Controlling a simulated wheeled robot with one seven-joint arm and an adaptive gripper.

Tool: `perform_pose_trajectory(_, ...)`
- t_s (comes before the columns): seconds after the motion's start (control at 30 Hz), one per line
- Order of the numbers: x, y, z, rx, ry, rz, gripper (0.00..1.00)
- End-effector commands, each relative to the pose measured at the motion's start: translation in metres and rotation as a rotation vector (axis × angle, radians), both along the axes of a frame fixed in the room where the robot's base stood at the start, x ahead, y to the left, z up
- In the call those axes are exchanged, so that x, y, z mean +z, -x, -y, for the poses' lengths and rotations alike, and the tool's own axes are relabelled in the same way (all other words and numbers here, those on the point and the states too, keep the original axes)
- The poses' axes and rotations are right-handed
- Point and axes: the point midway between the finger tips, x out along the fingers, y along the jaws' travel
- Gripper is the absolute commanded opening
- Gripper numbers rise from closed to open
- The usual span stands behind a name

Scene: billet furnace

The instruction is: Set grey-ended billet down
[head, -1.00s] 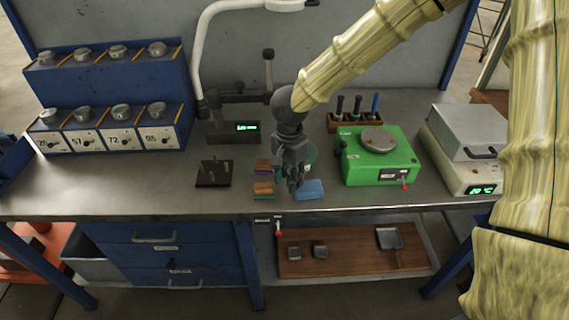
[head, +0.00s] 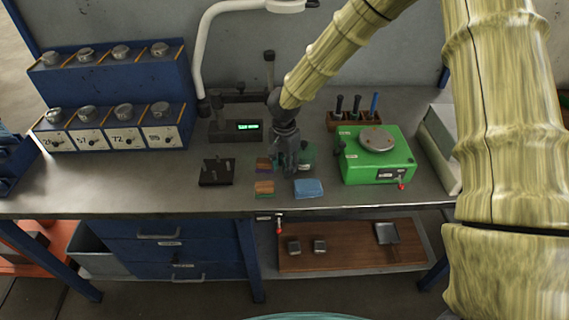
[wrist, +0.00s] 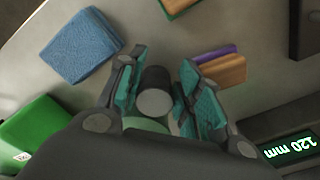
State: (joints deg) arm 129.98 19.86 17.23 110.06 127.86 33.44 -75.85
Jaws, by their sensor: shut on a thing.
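The grey-ended billet (wrist: 155,100) shows in the wrist view as a short dark cylinder with a lighter grey round end facing the camera. My gripper (wrist: 163,88) is shut on it, with a teal-padded finger on either side. In the head view my gripper (head: 287,168) points down over the middle of the bench (head: 235,198). The billet cannot be made out there, and its gap to the bench top is unclear.
A green unit (head: 377,160) stands to the right. A display reading 120 mm (wrist: 293,147) and a dark pegged plate (head: 216,171) are to the left.

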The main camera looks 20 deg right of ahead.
Motion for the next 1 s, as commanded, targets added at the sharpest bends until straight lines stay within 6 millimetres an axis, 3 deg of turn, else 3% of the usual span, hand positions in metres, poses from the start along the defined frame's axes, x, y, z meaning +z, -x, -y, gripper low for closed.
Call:
perform_pose_trajectory(0.47,-0.0057,0.0001,0.0003,-0.001,0.0,0.0,0.0)
perform_pose_trajectory(0.5,-0.0068,0.0005,0.0003,-0.001,0.0,-0.001,0.36)
perform_pose_trajectory(0.53,-0.0065,0.0005,0.0004,-0.001,0.0,-0.001,0.42)
perform_pose_trajectory(1.0,-0.0011,-0.0001,0.0003,-0.001,0.0,0.001,0.44)
